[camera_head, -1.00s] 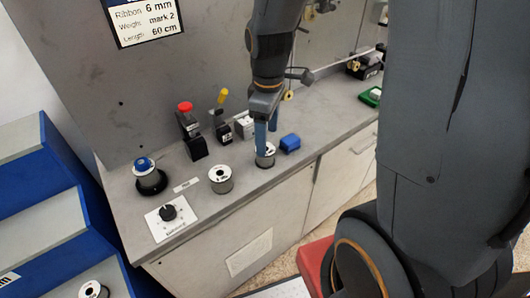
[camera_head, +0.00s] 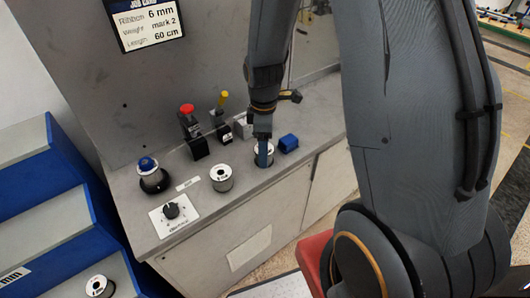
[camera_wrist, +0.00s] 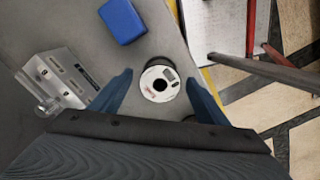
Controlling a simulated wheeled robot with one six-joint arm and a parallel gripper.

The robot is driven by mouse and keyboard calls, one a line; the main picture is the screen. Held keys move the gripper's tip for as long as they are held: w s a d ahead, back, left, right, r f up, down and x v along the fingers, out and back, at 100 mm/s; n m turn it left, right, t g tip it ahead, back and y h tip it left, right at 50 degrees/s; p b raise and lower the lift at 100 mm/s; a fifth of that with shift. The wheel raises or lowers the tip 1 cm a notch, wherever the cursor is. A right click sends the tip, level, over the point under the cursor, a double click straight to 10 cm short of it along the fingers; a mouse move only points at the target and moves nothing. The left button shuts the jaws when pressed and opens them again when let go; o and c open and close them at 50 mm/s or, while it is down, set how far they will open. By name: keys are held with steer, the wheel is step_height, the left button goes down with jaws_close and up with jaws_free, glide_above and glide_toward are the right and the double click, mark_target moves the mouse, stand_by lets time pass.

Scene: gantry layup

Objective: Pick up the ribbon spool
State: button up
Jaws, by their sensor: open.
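A ribbon spool with a white top face and a dark centre hole (camera_wrist: 159,84) stands upright on the grey counter. In the head view the spool (camera_head: 270,158) is partly hidden behind my gripper. My gripper (camera_head: 263,153) points down at it with blue fingers. In the wrist view the fingers are apart, one on each side of the spool, and I see a gap on both sides. A second, similar spool (camera_head: 221,178) stands to the left on the counter.
A blue block (camera_head: 288,143) lies just right of the spool. Red-topped (camera_head: 193,131) and yellow-topped (camera_head: 222,116) fixtures stand behind, and a blue-capped post (camera_head: 152,175) and a knob plate (camera_head: 173,213) at left. Another spool (camera_head: 99,287) sits on the blue shelf.

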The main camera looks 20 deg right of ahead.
steer(key=shift+f, duration=0.65)
steer(key=c, duration=1.3)
steer(key=shift+r, duration=0.15)
